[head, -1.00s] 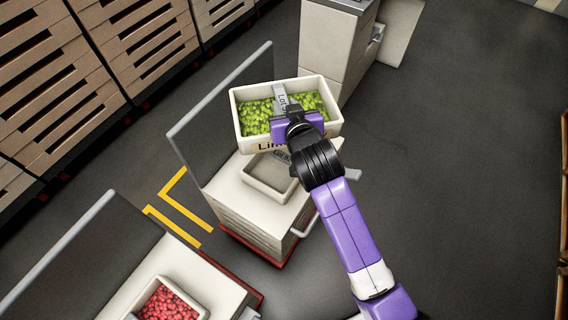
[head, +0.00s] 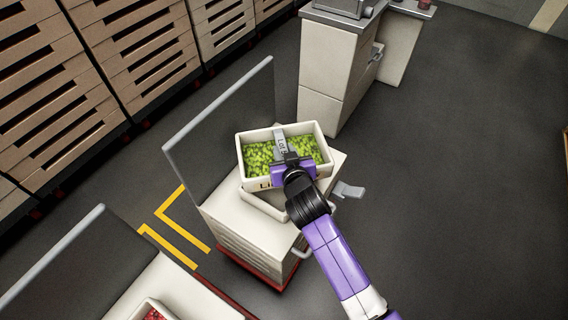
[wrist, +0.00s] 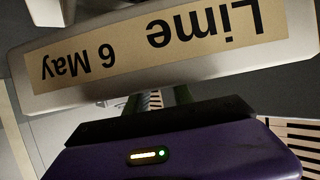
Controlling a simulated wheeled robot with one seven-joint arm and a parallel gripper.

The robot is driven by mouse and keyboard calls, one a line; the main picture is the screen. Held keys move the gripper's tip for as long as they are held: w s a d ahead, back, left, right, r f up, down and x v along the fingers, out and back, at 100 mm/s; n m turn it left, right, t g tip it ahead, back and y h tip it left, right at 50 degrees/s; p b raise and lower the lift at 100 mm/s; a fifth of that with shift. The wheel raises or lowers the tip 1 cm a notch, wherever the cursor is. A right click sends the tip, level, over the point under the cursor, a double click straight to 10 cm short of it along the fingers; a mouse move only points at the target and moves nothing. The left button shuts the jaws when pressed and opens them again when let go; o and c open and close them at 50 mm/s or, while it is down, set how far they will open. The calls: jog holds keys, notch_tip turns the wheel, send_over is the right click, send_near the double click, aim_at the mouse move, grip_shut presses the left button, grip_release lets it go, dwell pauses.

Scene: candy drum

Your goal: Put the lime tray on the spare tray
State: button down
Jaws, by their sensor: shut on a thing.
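The lime tray (head: 260,183) is a cream box of green candies with a grey "Lot" strip across it. My gripper (head: 291,163) is shut on its near wall and holds it over the cart. In the wrist view the tray's wall (wrist: 300,42) fills the top, with a "Lime 6 May" label upside down. The spare tray (head: 262,207) is cream and sits on the cart top, mostly hidden under the lime tray. The lime tray looks slightly turned relative to it. I cannot tell whether the two touch.
The cart (head: 228,215) has a dark upright panel (head: 225,125) close on the left. A second cart (head: 180,285) with a red candy tray (head: 150,308) stands at bottom left. A cream cabinet (head: 335,80) stands behind. The floor at right is clear.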

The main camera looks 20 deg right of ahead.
jog(key=shift+w+f+b, duration=0.1)
jog(key=shift+f+b, duration=0.45)
jog(key=shift+f, duration=2)
jog(key=shift+f, duration=0.15)
jog(key=c, duration=1.1)
grip_release()
jog(key=shift+f, duration=0.1)
jog(key=shift+r, duration=0.25)
jog(key=v, duration=1.2)
jog(key=shift+f+p, duration=0.15)
jog(key=shift+p, duration=0.2)
